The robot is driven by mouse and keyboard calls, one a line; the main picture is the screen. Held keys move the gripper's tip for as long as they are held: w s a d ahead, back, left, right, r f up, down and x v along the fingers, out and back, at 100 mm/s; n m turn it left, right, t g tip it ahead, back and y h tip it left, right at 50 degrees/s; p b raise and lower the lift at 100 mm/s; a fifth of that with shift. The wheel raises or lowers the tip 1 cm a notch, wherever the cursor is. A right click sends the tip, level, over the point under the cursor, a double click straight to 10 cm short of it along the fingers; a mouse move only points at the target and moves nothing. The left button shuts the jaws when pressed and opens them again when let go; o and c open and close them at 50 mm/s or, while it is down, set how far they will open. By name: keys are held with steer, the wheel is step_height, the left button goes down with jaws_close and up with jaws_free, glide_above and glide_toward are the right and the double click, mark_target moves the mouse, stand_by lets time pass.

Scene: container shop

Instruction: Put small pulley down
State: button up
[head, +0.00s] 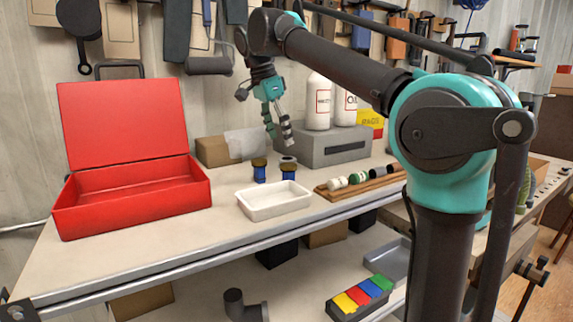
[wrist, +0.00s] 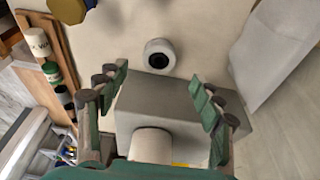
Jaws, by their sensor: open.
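The small pulley, a pale ring with a dark centre, sits on the workbench in the wrist view (wrist: 161,55). In the head view it shows (head: 288,160) just behind one of two blue jars with brass-coloured tops (head: 259,170). My gripper (head: 278,132) hangs above the bench, near the pulley and left of the grey box. In the wrist view my gripper (wrist: 160,82) has its fingers spread wide with nothing between them. The pulley lies beyond the fingertips, apart from them.
A grey box (head: 325,150) with white bottles (head: 318,102) on it stands close to the gripper. A white tray (head: 275,203) and a wooden rack with small cylinders (head: 350,190) are in front. An open red toolbox (head: 130,205) is at left. Bench space between toolbox and tray is clear.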

steer(key=shift+x, duration=3.6)
steer(key=shift+d, duration=0.1)
steer(key=c, duration=1.3)
steer(key=shift+r, duration=0.15)
